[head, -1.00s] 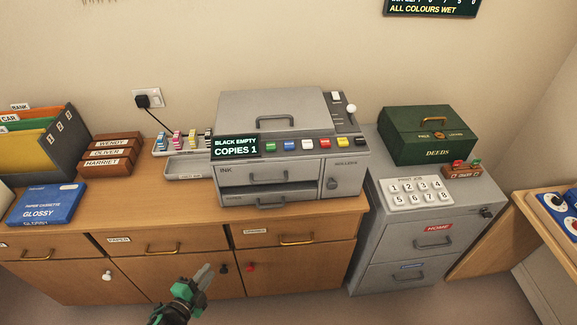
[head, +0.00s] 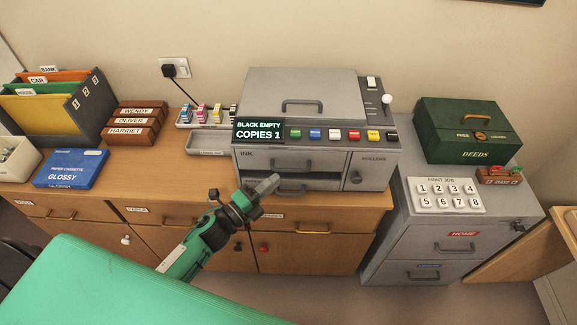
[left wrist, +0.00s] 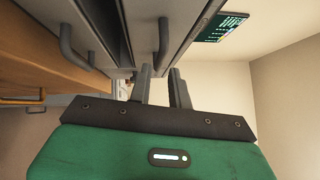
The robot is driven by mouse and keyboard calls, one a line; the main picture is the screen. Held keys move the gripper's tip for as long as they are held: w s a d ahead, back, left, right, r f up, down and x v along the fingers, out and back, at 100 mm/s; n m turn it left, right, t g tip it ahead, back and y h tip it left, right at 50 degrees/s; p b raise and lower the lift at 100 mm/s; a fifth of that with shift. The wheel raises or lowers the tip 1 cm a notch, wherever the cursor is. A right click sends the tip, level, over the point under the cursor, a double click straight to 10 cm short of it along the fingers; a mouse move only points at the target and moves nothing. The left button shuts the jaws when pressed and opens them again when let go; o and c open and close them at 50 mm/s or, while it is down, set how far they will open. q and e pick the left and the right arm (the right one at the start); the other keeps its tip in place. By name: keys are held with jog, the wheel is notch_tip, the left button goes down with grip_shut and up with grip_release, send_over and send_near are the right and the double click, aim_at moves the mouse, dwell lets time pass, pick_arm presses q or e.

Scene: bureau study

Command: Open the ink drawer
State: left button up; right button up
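The ink drawer (head: 256,167) is the upper front drawer of the grey copier (head: 390,166), marked INK. It looks shut, with a grey bar handle (head: 293,165). My left gripper (head: 266,187) is in front of the copier's lower left front, partly covering the lower drawer. In the left wrist view its two fingers (left wrist: 160,87) are apart and empty. The ink handle (left wrist: 163,44) shows just beyond the fingertips, roughly in line with the gap; I see no contact. The lower handle (left wrist: 72,44) is off to the left there. My right gripper is out of view.
The copier stands on a wooden sideboard (head: 90,180) with an ink rack (head: 184,118) and empty grey tray (head: 206,144) beside it. The display (head: 259,130) reads BLACK EMPTY, COPIES 1. A grey filing cabinet (head: 400,240) stands right. My green arm covers the lower left.

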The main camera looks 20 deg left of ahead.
aim_at(288, 169)
pick_arm(q)
jog(key=p+x, duration=0.1)
jog(key=x, duration=0.5)
jog(key=shift+w+d, duration=0.15)
jog(key=shift+c, duration=0.4)
grip_shut()
